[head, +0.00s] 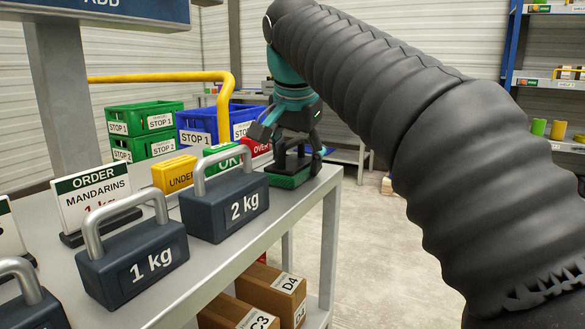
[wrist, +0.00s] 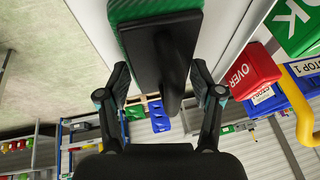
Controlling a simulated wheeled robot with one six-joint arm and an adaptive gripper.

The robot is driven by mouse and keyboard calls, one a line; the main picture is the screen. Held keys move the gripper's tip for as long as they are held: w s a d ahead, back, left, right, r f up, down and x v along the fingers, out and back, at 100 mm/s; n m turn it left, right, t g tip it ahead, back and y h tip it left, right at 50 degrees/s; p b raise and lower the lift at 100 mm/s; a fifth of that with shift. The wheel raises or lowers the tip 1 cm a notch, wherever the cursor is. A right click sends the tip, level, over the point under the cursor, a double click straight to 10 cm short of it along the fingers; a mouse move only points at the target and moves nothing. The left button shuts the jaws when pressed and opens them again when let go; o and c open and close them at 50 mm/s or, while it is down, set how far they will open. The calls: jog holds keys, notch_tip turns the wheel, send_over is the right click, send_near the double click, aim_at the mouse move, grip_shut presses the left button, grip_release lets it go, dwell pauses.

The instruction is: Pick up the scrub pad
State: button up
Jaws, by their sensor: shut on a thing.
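The scrub pad (head: 289,180) has a green base and a black top with a raised black handle. It is at the far right end of the grey bench in the head view, and I cannot tell whether it touches the bench top. My gripper (head: 292,146) is above it, pointing down, shut on its handle. In the wrist view the scrub pad (wrist: 158,45) fills the top middle, its black handle reaching down between the two fingers of my gripper (wrist: 160,85). The finger contact itself is hard to see.
Dark 2 kg (head: 228,208) and 1 kg (head: 135,265) weights stand on the bench (head: 255,245) nearer to me. A yellow UNDER block (head: 174,175), a green OK block and a red OVER block (head: 256,147) stand behind. Floor at the right is open.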

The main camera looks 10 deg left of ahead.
aim_at(297, 139)
dwell(0.4)
jog(key=shift+r+p, duration=0.35)
jog(key=shift+r, duration=0.2)
notch_tip(297, 139, up, 3)
jog(key=shift+w+a+p, duration=0.1)
jog(key=shift+p, duration=0.7)
jog(key=s+d+r, duration=0.1)
jog(key=d+r, duration=0.1)
jog(key=d, duration=0.1)
jog(key=s+d+r+p, duration=0.1)
jog(key=s+d+r, duration=0.1)
jog(key=d, duration=0.2)
jog(key=s+d+r, duration=0.1)
jog(key=d+r, duration=0.1)
jog(key=d, duration=0.2)
jog(key=shift+s+r, duration=0.15)
jog(key=shift+r, duration=0.25)
jog(key=shift+c, duration=0.2)
